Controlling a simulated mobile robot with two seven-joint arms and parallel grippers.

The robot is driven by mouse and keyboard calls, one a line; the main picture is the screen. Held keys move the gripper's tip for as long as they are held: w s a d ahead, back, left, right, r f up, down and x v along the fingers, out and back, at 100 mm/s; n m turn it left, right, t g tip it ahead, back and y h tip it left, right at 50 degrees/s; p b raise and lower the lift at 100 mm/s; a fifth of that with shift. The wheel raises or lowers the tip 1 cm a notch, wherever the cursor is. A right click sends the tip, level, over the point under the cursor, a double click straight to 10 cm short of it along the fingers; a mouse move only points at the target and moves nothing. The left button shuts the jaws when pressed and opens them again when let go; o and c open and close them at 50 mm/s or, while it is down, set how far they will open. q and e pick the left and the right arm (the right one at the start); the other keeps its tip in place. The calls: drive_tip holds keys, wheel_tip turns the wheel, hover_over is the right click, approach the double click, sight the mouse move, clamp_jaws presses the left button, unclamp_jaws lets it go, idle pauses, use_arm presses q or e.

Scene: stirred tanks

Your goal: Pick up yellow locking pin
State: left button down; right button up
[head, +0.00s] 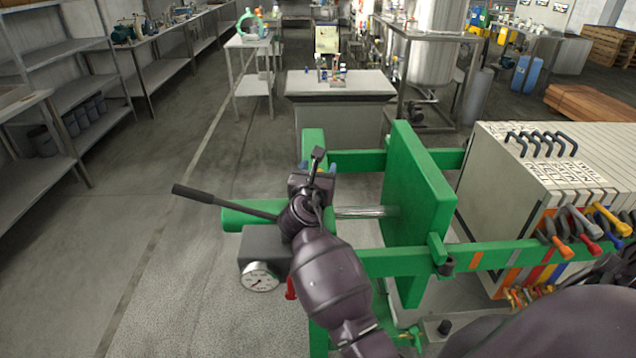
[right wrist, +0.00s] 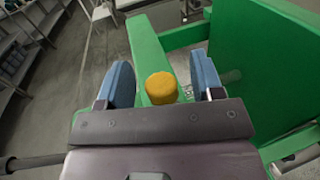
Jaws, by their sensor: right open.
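The yellow locking pin (right wrist: 161,88) shows as a round yellow head in the right wrist view, in front of a green beam. It lies between the two blue fingers of my right gripper (right wrist: 163,76), with a gap on either side. The right gripper is open. In the head view my right gripper (head: 318,167) is over the left end of the green press frame, and the gripper and wrist hide the pin there. My left gripper is not in view.
The green frame (head: 415,190) has a thick upright plate right of my gripper. A black lever (head: 225,202) and a pressure gauge (head: 259,277) are close on the left. White filter plates (head: 545,160) and coloured handles (head: 583,225) are at right. The left floor is clear.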

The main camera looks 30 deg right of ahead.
drive_tip(key=shift+c, duration=0.2)
drive_tip(key=c, duration=1)
drive_tip(key=shift+o, duration=0.2)
drive_tip(key=shift+r, duration=0.1)
